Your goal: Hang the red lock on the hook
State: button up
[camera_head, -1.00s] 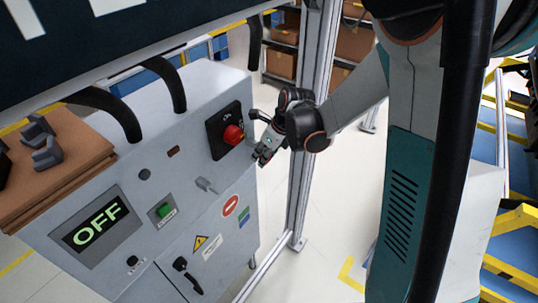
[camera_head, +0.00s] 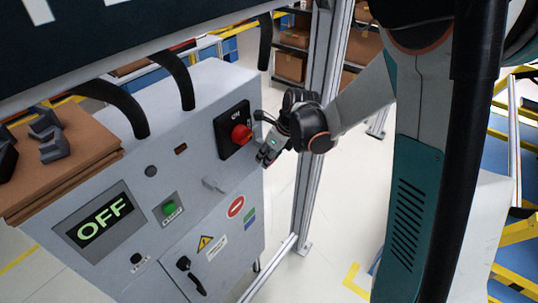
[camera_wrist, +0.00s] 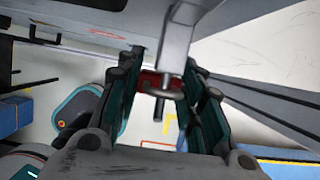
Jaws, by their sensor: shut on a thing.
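My gripper (camera_head: 266,157) is at the right edge of the grey cabinet, just below and right of the red knob (camera_head: 241,134). In the wrist view its two fingers (camera_wrist: 160,92) are closed around a small red lock (camera_wrist: 149,79), mostly hidden between them. A curved metal piece, seemingly its shackle, shows at the red body. A grey metal bar (camera_wrist: 178,38) comes down from the top right in front of the lock; I cannot tell whether they touch. A small grey hook-like bracket (camera_head: 214,186) sticks out of the cabinet front, left of my gripper.
The cabinet front (camera_head: 130,205) carries an OFF display (camera_head: 100,217), a green button (camera_head: 169,208) and a black handle (camera_head: 190,273). A metal post (camera_head: 318,130) stands close behind my gripper. Brown boards (camera_head: 70,170) lie on the cabinet's left. Open floor is to the right.

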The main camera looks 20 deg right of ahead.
jog(key=o, duration=1.2)
jog(key=shift+r, duration=0.1)
jog(key=v, duration=1.2)
jog(key=shift+s+a+f+n+t+h+b, duration=0.5)
jog(key=shift+s+n+b, duration=1.1)
jog(key=shift+s+n, duration=2.55)
jog(key=shift+s+a+f+n+t+h+b, duration=0.1)
jog(key=shift+s+f+n+t+h+b, duration=0.85)
jog(key=shift+s+n, duration=3.15)
jog(key=shift+s+a+f+n+t+y+b, duration=0.2)
jog(key=shift+s+f+n+b, duration=1.3)
jog(key=shift+n, duration=4.65)
jog(key=shift+b+v, duration=0.7)
jog(key=shift+v, duration=0.2)
